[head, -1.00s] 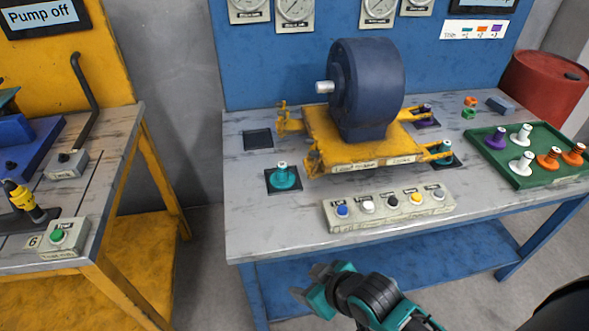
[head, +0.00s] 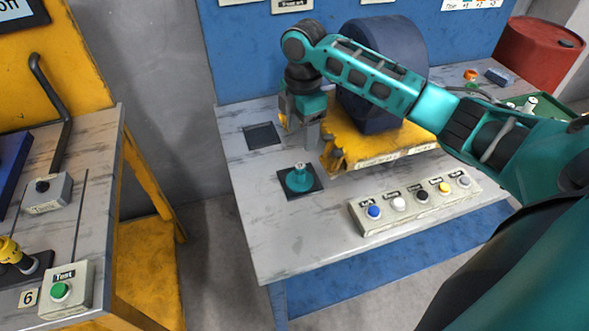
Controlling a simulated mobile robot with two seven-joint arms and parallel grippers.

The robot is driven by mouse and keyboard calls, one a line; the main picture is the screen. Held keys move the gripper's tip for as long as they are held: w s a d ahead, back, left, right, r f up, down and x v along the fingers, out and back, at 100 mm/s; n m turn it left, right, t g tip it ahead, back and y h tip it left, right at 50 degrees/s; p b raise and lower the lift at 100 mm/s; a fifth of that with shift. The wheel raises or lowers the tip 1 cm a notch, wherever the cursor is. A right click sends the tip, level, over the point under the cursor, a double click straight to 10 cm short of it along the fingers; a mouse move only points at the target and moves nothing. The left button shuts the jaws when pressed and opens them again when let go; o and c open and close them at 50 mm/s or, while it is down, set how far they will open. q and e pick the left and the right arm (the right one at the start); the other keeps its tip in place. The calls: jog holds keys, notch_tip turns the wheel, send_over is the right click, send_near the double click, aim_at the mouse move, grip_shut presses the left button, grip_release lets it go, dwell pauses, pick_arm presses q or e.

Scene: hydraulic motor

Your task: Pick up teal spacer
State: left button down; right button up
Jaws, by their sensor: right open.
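A teal spacer (head: 299,178) stands upright on a dark square pad on the grey bench, in front of the yellow motor base (head: 378,150). It has a wide round foot, a narrow neck and a light top. My right gripper (head: 300,138) points down, open and empty, just behind and above the spacer in the picture, near the left end of the base. It looks apart from the spacer. My right arm hides the bench's right part, including the other teal spacer seen earlier. My left gripper is out of view.
An empty dark square pad (head: 262,135) lies at the back left of the bench. The button box (head: 412,203) stands to the right of the spacer. The dark blue motor (head: 385,65) rises behind my arm. The bench's front left is clear.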

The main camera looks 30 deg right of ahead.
jog(key=b, duration=0.1)
send_over(299, 166)
jog(key=f, duration=0.6)
jog(key=shift+s+d+f, duration=0.2)
jog(key=shift+f, duration=0.1)
jog(key=shift+w+a+f+b, duration=0.1)
jog(key=shift+f+b, duration=0.15)
jog(key=shift+f, duration=1.25)
jog(key=shift+w+a+f+b, duration=0.1)
jog(key=shift+f+b, duration=0.15)
jog(key=shift+f, duration=1.25)
jog(key=shift+c, duration=0.2)
jog(key=c, duration=0.5)
grip_shut()
